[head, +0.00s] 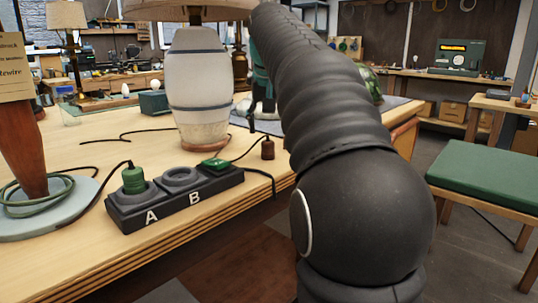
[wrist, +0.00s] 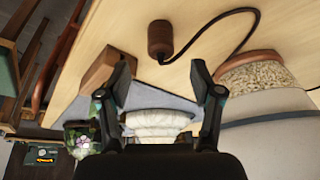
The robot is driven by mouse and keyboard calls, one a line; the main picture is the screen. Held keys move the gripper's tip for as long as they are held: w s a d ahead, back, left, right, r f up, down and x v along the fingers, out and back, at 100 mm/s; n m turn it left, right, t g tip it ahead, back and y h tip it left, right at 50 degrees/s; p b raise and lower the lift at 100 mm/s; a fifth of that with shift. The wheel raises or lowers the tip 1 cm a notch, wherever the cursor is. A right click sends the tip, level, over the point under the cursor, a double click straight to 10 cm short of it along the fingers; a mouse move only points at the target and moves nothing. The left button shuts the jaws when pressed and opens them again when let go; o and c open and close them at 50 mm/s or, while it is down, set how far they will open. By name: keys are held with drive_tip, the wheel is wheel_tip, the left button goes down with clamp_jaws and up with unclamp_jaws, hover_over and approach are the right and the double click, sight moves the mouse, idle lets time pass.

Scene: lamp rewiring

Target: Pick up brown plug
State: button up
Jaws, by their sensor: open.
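The brown plug (head: 267,149) stands on the wooden table to the right of the white lamp base in the head view. In the wrist view the brown plug (wrist: 160,40) lies beyond the fingertips, with its dark cord curving off to the right. My gripper (wrist: 162,78) is open, with nothing between its fingers, and is apart from the plug. In the head view my arm covers much of the right middle, and the gripper is mostly hidden behind it.
A black socket strip (head: 198,199) lies near the table's front edge. A green plug (head: 133,179) sits in socket A; socket B looks empty. The white lamp (head: 200,90) stands close to the brown plug. A wooden block (wrist: 104,70) shows beside one finger.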

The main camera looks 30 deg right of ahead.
sight(268, 141)
drive_tip(key=shift+b+x, duration=0.6)
drive_tip(key=shift+x, duration=2.55)
drive_tip(key=shift+a, duration=0.1)
drive_tip(key=c, duration=1.2)
